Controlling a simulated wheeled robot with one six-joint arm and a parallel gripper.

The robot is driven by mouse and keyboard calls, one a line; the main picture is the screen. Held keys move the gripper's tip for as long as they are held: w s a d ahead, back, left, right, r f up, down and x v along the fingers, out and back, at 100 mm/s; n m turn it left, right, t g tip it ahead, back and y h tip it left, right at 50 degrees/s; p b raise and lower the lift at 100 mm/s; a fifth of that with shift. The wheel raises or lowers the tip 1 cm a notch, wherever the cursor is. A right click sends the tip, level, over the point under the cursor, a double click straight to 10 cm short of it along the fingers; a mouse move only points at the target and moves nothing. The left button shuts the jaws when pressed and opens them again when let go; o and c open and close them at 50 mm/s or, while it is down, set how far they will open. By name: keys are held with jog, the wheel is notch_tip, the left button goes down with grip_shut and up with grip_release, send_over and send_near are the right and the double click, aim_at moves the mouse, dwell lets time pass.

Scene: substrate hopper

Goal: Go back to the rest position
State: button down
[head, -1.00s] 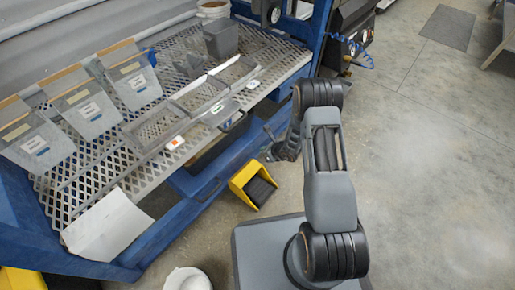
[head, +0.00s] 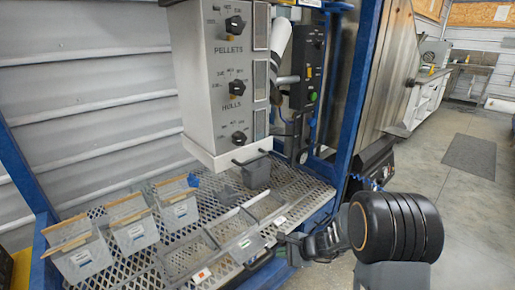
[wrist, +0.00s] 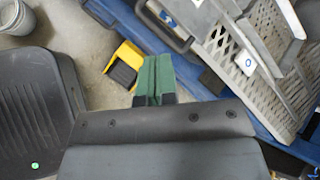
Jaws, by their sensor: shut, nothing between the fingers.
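My gripper (head: 284,240) shows at the end of my folded dark arm in the head view, just off the front edge of the blue-framed mesh table. In the wrist view its green fingers (wrist: 154,78) are pressed together with nothing between them. The fingers point over the floor beside the table, apart from anything.
The mesh table (head: 300,205) carries several labelled bins (head: 130,222) and open trays (head: 238,232). A hopper (head: 222,85) with PELLETS and HULLS knobs stands above. A yellow pedal housing (wrist: 131,55) and a bucket (wrist: 17,18) are on the floor. Open floor lies right.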

jog(key=s+r+n+g+h+p, duration=0.1)
jog(key=s+r+n+p, duration=0.35)
jog(key=r, duration=0.65)
jog(key=s+r+n+g+h+p, duration=0.1)
jog(key=s+r+n+p, duration=0.4)
jog(key=r, duration=0.7)
jog(key=s+d+r+n+h+p, duration=0.3)
jog(key=r+p, duration=0.3)
jog(key=r, duration=0.2)
jog(key=s+d+r+n+t+h+p, duration=0.1)
jog(key=s+d+r+n+h+p, duration=0.2)
jog(key=r, duration=0.6)
jog(key=s+d+n+p, duration=0.1)
jog(key=s+p, duration=0.1)
jog(key=shift+d+r+h+p, duration=0.3)
jog(key=shift+d+p, duration=0.05)
jog(key=shift+p, duration=0.05)
